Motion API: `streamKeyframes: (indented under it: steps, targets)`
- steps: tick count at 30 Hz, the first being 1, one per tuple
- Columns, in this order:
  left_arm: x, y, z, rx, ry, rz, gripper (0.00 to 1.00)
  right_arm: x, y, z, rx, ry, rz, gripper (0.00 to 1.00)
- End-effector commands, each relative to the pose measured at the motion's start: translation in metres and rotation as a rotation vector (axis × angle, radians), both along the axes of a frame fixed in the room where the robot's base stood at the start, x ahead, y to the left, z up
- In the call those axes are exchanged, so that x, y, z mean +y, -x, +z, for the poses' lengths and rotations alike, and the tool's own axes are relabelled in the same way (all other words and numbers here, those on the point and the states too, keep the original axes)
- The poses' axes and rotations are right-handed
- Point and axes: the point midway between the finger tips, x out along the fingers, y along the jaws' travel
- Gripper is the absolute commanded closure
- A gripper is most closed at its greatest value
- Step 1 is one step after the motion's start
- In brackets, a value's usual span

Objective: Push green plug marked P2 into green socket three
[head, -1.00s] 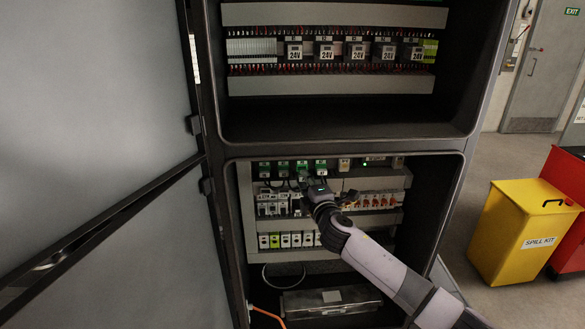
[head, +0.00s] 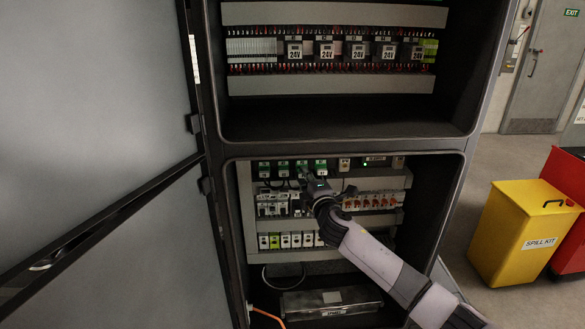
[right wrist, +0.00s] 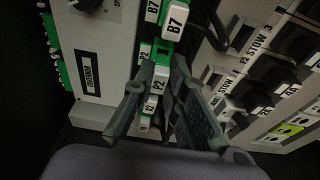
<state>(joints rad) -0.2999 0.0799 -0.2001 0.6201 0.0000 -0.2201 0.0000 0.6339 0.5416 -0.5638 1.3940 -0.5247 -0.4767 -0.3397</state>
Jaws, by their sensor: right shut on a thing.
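A green plug with a white P2 label (right wrist: 157,84) sits between the fingers of my right gripper (right wrist: 162,75), which is shut on it. In the head view my right gripper (head: 307,181) is inside the lower cabinet bay, just below the row of green sockets. The third green socket from the left (head: 302,166) is directly above the fingers; its number is too small to read. I cannot tell whether the plug touches a socket. My left gripper is not in view.
Breakers (head: 270,204) and red-orange terminals (head: 372,201) crowd the panel around my right gripper. The bay's side walls and the open cabinet door (head: 95,110) bound the space. A yellow spill kit bin (head: 520,232) stands outside to the right.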

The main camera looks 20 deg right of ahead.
Motion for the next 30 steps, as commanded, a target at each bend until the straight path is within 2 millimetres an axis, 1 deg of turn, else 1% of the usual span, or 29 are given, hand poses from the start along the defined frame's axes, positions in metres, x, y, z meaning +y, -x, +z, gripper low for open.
streamKeyframes:
  steps: [11,21,30]
  targets:
    - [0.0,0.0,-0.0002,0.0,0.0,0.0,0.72,0.0001,-0.0003,0.0,0.0,0.0,0.0,1.0]
    - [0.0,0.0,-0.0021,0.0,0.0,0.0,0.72,-0.0016,-0.0065,-0.0001,0.0,0.0,0.001,1.0]
    - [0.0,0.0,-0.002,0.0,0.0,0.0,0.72,-0.0019,-0.0071,0.0003,0.0,0.0,0.0,1.0]
